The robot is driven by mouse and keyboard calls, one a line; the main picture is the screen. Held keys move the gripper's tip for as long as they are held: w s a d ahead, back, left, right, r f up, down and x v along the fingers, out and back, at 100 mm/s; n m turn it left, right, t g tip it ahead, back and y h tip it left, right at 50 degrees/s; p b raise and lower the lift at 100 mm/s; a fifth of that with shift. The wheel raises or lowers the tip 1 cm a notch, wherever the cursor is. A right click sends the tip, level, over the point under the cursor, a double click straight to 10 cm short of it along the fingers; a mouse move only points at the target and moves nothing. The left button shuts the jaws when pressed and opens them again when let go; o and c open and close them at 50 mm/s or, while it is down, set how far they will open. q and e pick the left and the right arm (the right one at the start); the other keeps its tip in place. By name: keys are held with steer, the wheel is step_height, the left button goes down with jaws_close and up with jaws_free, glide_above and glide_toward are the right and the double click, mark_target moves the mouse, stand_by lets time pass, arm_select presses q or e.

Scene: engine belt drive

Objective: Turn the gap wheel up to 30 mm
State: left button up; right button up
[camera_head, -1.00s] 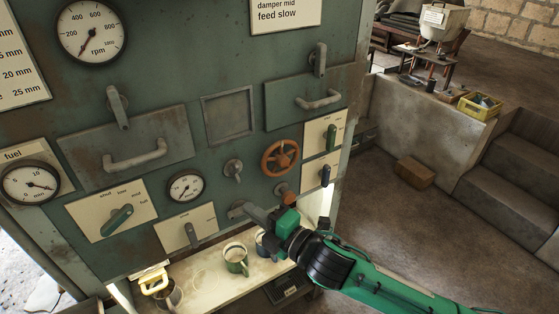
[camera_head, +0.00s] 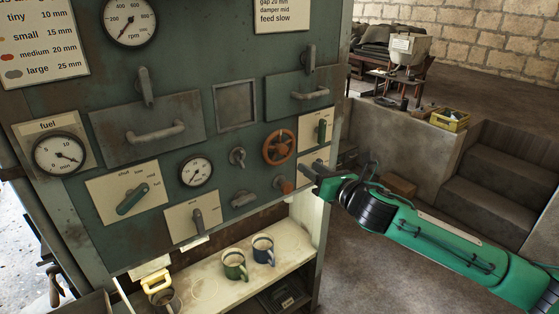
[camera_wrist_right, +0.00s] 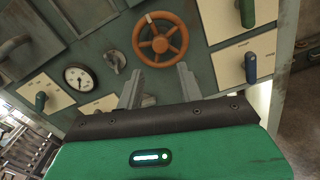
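The orange-brown spoked handwheel (camera_head: 279,146) is on the right of the green panel. A small round dial (camera_head: 195,171) is left of it, its digits too small to read. My right gripper (camera_head: 314,174) is at the lower right of the wheel in the head view, in front of the panel. In the right wrist view its two fingers (camera_wrist_right: 158,82) stand apart with nothing between them. The wheel (camera_wrist_right: 160,44) is ahead of and just above the fingertips, untouched. My left gripper is not in view.
A blue-handled lever (camera_wrist_right: 250,66) is right of the wheel. An orange knob (camera_head: 284,186) is below it. A card (camera_head: 281,14) at the top reads "gap 20 mm".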

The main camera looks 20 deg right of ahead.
mark_target(284, 150)
steer(key=p+x, duration=0.4)
steer(key=x, duration=0.8)
steer(key=shift+w+a, duration=0.1)
steer(key=shift+w, duration=0.15)
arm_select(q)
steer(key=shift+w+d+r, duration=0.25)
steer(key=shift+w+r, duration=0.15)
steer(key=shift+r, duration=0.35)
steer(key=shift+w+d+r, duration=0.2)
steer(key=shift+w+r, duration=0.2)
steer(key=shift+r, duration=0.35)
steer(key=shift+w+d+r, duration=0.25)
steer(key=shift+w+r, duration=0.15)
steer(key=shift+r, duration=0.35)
arm_select(e)
steer(key=shift+w+a+f, duration=0.1)
steer(key=shift+w+a, duration=0.1)
steer(key=shift+w, duration=0.4)
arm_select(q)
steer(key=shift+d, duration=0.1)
arm_select(e)
steer(key=c, duration=0.7)
